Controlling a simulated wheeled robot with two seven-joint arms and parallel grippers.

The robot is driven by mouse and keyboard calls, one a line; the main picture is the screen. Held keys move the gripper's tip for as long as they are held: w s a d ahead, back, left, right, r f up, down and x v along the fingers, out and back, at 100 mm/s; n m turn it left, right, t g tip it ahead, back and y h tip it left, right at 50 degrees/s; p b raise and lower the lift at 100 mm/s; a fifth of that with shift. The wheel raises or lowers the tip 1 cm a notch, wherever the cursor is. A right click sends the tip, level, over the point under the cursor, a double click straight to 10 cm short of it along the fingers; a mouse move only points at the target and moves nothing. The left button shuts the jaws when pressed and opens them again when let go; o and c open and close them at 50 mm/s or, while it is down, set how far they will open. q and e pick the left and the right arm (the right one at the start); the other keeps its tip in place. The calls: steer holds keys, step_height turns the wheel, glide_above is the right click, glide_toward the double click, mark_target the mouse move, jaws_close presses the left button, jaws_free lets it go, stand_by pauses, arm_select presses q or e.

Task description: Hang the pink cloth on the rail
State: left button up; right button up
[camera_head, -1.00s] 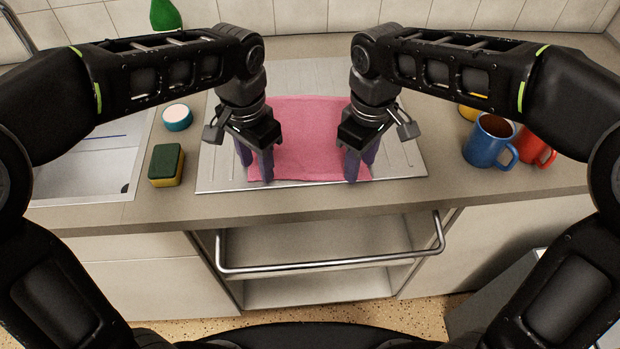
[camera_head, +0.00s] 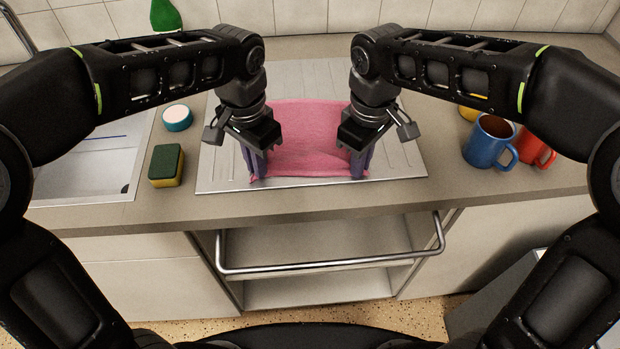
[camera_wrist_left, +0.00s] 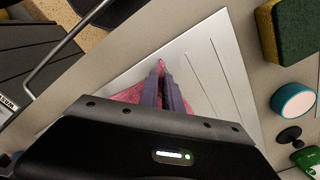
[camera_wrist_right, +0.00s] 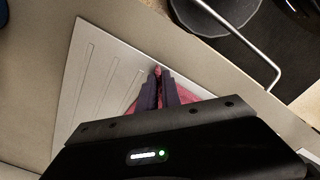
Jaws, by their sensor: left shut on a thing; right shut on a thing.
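The pink cloth (camera_head: 308,150) is spread over the metal draining board, between my two grippers. My left gripper (camera_head: 257,172) is shut on the cloth's near left corner; a bit of pink shows at its fingertips in the left wrist view (camera_wrist_left: 161,68). My right gripper (camera_head: 360,170) is shut on the near right corner, with pink at its tips in the right wrist view (camera_wrist_right: 158,72). The middle of the cloth sags slightly between them. The metal rail (camera_head: 330,264) runs along the cabinet front below the counter edge, empty.
The draining board (camera_head: 405,165) lies on the counter. A sponge (camera_head: 166,166) and a teal-and-white round pot (camera_head: 177,118) stand left, beside the sink (camera_head: 85,170). A blue mug (camera_head: 488,145) and a red mug (camera_head: 535,150) stand right. The counter's front strip is clear.

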arm_select(q)
jaws_close()
arm_select(e)
jaws_close()
